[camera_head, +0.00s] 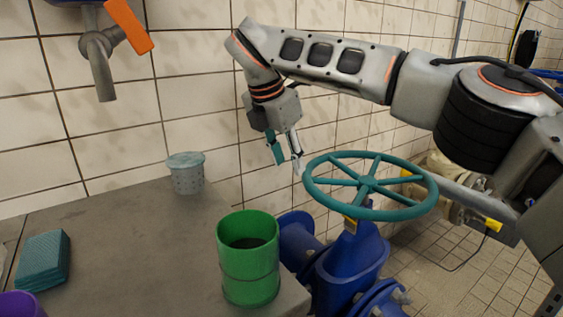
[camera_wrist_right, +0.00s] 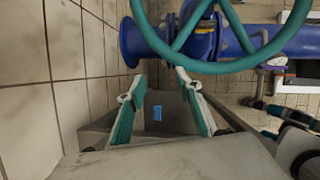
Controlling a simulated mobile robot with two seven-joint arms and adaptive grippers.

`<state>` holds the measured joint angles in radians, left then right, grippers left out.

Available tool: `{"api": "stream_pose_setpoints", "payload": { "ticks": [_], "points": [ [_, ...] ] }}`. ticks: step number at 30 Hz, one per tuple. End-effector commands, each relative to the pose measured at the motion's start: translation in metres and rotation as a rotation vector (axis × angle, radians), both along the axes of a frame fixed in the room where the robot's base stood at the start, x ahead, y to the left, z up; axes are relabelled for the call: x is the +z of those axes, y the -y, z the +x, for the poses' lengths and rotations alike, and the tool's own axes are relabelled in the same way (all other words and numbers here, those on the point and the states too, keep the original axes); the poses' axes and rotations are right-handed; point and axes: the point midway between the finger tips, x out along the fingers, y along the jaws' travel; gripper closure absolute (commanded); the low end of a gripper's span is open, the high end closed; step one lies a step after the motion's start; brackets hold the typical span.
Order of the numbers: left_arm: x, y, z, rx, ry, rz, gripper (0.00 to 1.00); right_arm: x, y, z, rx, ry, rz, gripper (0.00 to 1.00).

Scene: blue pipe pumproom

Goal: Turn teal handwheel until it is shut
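The teal handwheel (camera_head: 370,184) lies flat on top of a blue valve (camera_head: 345,270) in the head view. Part of its rim and spokes shows at the top of the right wrist view (camera_wrist_right: 225,62). My right gripper (camera_head: 285,158) hangs beside the far left part of the rim, fingers pointing down. In the right wrist view my right gripper (camera_wrist_right: 158,85) has its two teal-lined fingers spread with nothing between them. The rim is ahead of the fingertips and not between them; I cannot tell if a finger touches it. My left gripper is not in view.
A green cylinder (camera_head: 248,275), a perforated grey-teal cup (camera_head: 187,178) and a teal sponge-like block (camera_head: 43,259) stand on the grey counter (camera_head: 130,235). A tap with an orange lever (camera_head: 129,26) is on the tiled wall close behind.

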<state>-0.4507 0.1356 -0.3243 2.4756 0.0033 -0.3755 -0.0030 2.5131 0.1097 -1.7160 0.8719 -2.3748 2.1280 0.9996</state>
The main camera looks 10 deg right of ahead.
Motion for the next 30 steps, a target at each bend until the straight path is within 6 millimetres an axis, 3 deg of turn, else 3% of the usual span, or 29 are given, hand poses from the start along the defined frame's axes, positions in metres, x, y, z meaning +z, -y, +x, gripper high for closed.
{"api": "stream_pose_setpoints", "payload": {
  "ticks": [6, 15, 19, 20, 26, 30],
  "points": [
    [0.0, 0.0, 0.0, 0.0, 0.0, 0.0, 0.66, 0.0, -0.015, -0.013, -0.001, 0.0, 0.0, 0.65],
    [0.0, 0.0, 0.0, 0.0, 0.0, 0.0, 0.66, 0.0, -0.017, -0.015, -0.001, 0.0, 0.0, 0.65],
    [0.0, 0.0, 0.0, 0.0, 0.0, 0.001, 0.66, 0.0, -0.017, -0.015, -0.001, 0.0, 0.0, 0.96],
    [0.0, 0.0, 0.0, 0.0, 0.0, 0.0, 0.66, 0.0, -0.017, -0.015, -0.001, 0.0, 0.0, 1.0],
    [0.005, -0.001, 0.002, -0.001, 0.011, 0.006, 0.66, 0.0, -0.017, -0.019, 0.068, -0.031, 0.03, 1.0],
    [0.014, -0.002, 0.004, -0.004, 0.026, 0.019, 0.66, -0.005, -0.019, -0.031, 0.23, -0.091, 0.099, 1.0]
  ]
}}
